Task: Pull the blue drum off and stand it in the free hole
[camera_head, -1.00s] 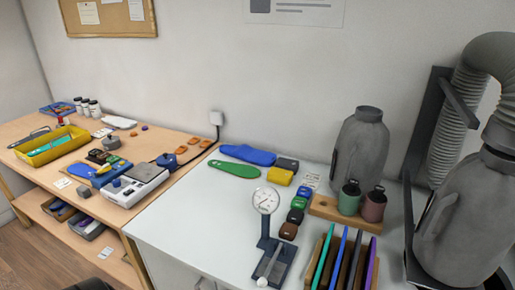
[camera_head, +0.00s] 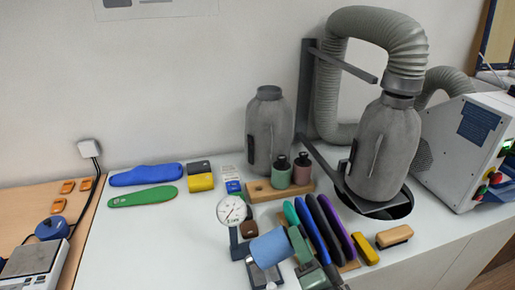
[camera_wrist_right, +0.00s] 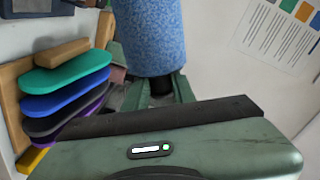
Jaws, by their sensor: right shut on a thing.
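The blue drum (camera_head: 269,248) is a light blue, speckled cylinder near the front middle of the white bench, in front of the dial gauge. It also shows in the right wrist view (camera_wrist_right: 153,35). My green right gripper (camera_head: 302,246) is at its right end. In the right wrist view its fingers (camera_wrist_right: 161,90) are shut around a dark neck at the drum's near end. The drum lies tilted in the head view. A wooden block (camera_head: 258,190) behind holds a green drum (camera_head: 281,174) and a pink drum (camera_head: 302,171); its left part is bare. My left gripper is not in view.
The dial gauge (camera_head: 231,210) stands close behind the drum. A rack of coloured pads (camera_head: 318,231) is just right of my gripper. A grey canister (camera_head: 269,132) stands behind the block. A dust hose and hood (camera_head: 384,150) stand further right.

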